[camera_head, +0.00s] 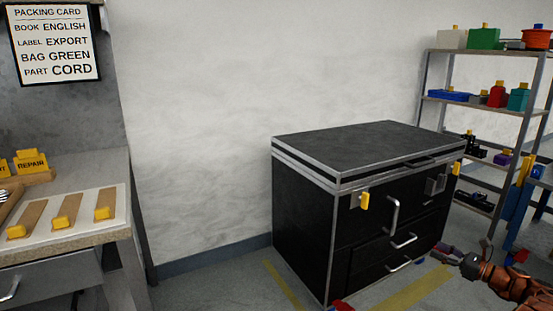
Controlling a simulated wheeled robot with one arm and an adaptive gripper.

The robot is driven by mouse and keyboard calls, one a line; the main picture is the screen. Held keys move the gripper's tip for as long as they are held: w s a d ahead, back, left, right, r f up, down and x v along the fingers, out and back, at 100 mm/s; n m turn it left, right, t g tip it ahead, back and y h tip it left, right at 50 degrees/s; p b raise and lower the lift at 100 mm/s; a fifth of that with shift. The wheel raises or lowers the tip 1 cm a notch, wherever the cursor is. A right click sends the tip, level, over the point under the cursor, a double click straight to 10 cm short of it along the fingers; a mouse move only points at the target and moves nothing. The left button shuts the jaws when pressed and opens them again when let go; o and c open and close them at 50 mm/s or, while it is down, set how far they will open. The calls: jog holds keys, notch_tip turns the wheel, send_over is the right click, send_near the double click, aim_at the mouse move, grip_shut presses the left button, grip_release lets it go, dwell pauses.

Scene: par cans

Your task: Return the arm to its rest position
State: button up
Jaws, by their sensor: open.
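My arm comes in at the lower right corner, orange-brown with black joints. My gripper (446,254) is at its left end, low beside the right front corner of a black cabinet (310,238). It is small in view and open, with nothing seen between its fingers. I cannot tell whether it touches the cabinet.
The cabinet has a closed lid, drawers with silver handles and a yellow tag (365,201). A shelf rack (420,88) with several coloured containers stands at the right. A workbench (62,240) with yellow-ended strips stands at the left, under a packing card (52,45).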

jog(key=a+r+n+g+y+p, duration=0.2)
jog(key=a+r+n+g+p, duration=0.5)
jog(key=a+r, duration=1.25)
jog(key=s+a+r+n+g+h+p, duration=0.15)
jog(key=s+a+r+n+p, duration=0.35)
jog(key=a, duration=0.5)
jog(key=s+a+r+n+g+p, duration=0.2)
jog(key=s+a+r+g+p, duration=0.15)
jog(key=s+a+r, duration=0.4)
jog(key=s+a+r+n+g+h+p, duration=0.1)
jog(key=s+a+r+n+h+p, duration=0.15)
jog(key=s, duration=0.45)
jog(key=s+a+r+n+g+h+p, duration=0.1)
jog(key=s+a+n+p, duration=0.15)
jog(key=s, duration=0.35)
jog(key=s+a+r+n+g+h+p, duration=0.1)
jog(key=s+a+r+n+h+p, duration=0.1)
jog(key=s+a+p, duration=0.35)
jog(key=s+d+r+n+h+p, duration=0.2)
jog(key=s+d, duration=0.3)
jog(key=s, duration=0.5)
jog(key=s+d+r+n+h+p, duration=0.2)
jog(key=s+d+n+h+p, duration=0.2)
jog(key=s, duration=0.7)
jog(key=shift+s+d+r+n+p, duration=0.2)
jog(key=shift+d+r+n+p, duration=0.15)
jog(key=shift+d+n+p, duration=0.2)
